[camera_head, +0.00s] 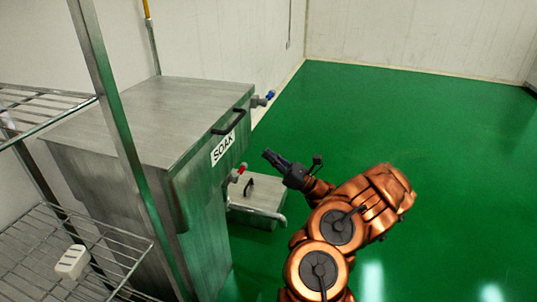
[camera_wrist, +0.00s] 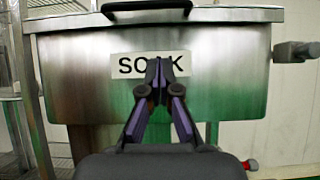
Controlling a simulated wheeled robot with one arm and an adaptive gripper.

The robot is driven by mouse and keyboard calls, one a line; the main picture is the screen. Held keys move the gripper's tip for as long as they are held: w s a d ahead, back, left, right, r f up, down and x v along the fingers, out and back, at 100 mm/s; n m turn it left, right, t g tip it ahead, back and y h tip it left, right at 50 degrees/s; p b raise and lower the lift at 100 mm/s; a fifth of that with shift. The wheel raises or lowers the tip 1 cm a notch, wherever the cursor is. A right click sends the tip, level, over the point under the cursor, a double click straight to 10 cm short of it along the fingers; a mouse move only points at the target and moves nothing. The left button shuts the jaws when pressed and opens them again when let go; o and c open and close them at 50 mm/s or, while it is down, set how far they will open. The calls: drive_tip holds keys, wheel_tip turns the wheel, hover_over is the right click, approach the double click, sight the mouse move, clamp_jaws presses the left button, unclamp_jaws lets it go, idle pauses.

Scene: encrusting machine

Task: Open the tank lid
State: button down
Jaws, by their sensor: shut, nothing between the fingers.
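The steel soak tank stands at the left in the head view, with its flat lid (camera_head: 160,110) down on it. A black handle (camera_head: 230,122) sits on the lid's front edge, above a white SOAK label (camera_head: 223,148). In the wrist view the handle (camera_wrist: 146,7) is at the top edge, above the label (camera_wrist: 126,66). My gripper (camera_head: 268,154) is shut and empty, to the right of the tank front and apart from the handle in the head view. In the wrist view my gripper (camera_wrist: 159,66) points at the tank front, below the handle, and covers part of the label.
A wire shelf rack (camera_head: 113,110) stands at the near left, partly in front of the tank, with a small white object (camera_head: 72,262) on it. A low steel box (camera_head: 258,194) with a handle sits beside the tank. The green floor (camera_head: 430,140) to the right is clear.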

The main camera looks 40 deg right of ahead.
drive_tip(key=w+a+r+b, duration=0.2)
drive_tip(key=w+a+r, duration=0.1)
drive_tip(key=w+r, duration=0.3)
drive_tip(key=shift+a+r+b, duration=0.3)
drive_tip(key=shift+a+r, duration=0.1)
drive_tip(key=shift+r, duration=0.75)
drive_tip(key=shift+w, duration=0.1)
